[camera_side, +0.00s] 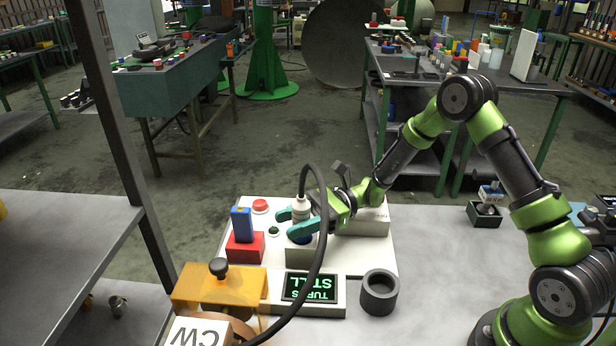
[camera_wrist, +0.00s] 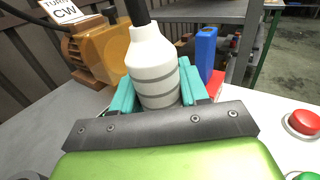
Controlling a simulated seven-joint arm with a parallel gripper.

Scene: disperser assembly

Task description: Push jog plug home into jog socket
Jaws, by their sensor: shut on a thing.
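The jog plug (camera_side: 300,207) is a white, ribbed, bottle-shaped plug with a thick black cable leaving its top. My gripper (camera_side: 293,224), with teal fingers, is shut on it, and the plug looks upright. In the wrist view the white plug (camera_wrist: 153,75) stands between the two teal fingers (camera_wrist: 155,92). Below the plug in the side view is a grey box with a dark blue round part (camera_side: 300,238), perhaps the jog socket. The fingers partly cover it, and I cannot tell whether the plug's lower end touches or enters it.
A red block with a blue upright piece (camera_side: 241,224) stands to the left. A red button (camera_side: 260,206) and a green button (camera_side: 274,230) are nearby. A display (camera_side: 309,288), a dark ring (camera_side: 379,292) and an orange bracket (camera_side: 222,285) lie nearer the camera. The cable arcs over the panel.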

